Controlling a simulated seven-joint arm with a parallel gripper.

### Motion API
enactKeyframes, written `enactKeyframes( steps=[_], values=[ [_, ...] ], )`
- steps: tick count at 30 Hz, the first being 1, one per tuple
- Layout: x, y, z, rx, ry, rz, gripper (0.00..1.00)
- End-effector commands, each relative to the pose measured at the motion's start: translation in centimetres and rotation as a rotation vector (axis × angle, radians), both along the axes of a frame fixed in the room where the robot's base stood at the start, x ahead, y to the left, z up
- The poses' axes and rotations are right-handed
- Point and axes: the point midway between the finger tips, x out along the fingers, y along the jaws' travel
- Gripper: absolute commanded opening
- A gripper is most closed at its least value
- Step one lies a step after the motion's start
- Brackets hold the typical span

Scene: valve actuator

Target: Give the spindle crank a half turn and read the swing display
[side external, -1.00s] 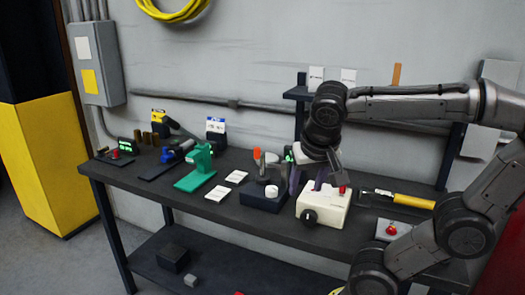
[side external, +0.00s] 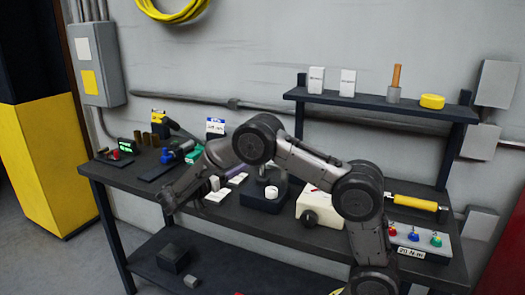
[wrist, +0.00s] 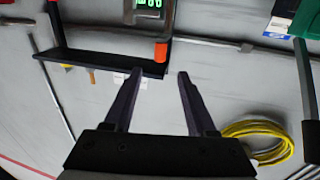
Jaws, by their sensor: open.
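My gripper (wrist: 161,76) is open and empty in the wrist view, with its two dark fingers apart and pointing at the wall. In the side view its purple-dark fingers (side external: 237,178) seem to show behind my arm, left of a dark box (side external: 263,197) with a white knob. A lit green display (wrist: 150,5) and an orange-ended part (wrist: 161,51) show at the top of the wrist view, beyond the fingers and not touched. I cannot tell for sure which part is the spindle crank; my arm hides much of this area in the side view.
A cream box (side external: 322,207) with a black knob stands right of the dark box. A button panel (side external: 415,240) and a yellow-handled tool (side external: 415,202) lie farther right. A raised shelf (side external: 385,104) stands behind.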

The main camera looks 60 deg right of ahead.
Motion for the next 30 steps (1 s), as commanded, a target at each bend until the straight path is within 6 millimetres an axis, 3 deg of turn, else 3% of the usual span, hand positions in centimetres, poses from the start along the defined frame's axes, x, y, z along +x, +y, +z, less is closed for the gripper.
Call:
enactKeyframes(
  steps=[7,21,30],
  values=[
    [-0.5,-2.3,-0.3,0.002,0.008,-0.003,0.56],
    [-2.3,-10.9,-0.2,0.003,0.008,-0.003,0.56],
    [-2.7,-13.4,-0.2,0.004,0.007,0.000,0.56]
  ],
)
